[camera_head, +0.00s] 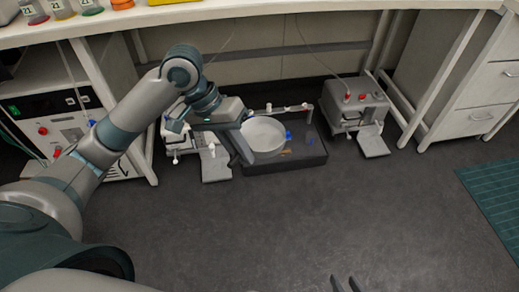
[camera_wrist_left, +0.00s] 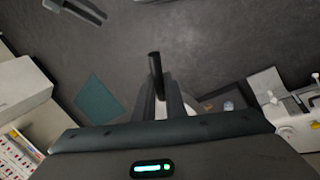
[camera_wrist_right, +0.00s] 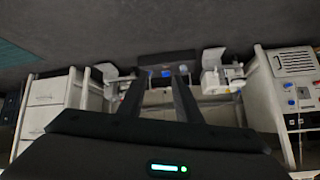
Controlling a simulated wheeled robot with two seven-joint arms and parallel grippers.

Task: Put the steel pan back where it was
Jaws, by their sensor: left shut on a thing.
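The steel pan (camera_head: 263,136) is a pale round pan at the black tray (camera_head: 290,163) on the floor under the bench; I cannot tell whether it rests on the tray or hangs just above it. My left gripper (camera_head: 242,150) is at its left side, shut on the dark handle (camera_wrist_left: 155,68), which sticks up between the fingers in the left wrist view. There the pan is mostly hidden behind the fingers. My right gripper (camera_head: 345,284) is open and empty at the bottom edge of the head view, far from the pan; its spread fingers (camera_wrist_right: 157,92) show in the right wrist view.
Small blue items (camera_head: 289,135) lie on the tray beside the pan. A white device (camera_head: 354,105) stands right of the tray and a similar one (camera_head: 184,146) left. Bench legs and a drawer cabinet (camera_head: 477,85) flank the space. The floor in front is clear, with a green mat (camera_head: 497,190) at right.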

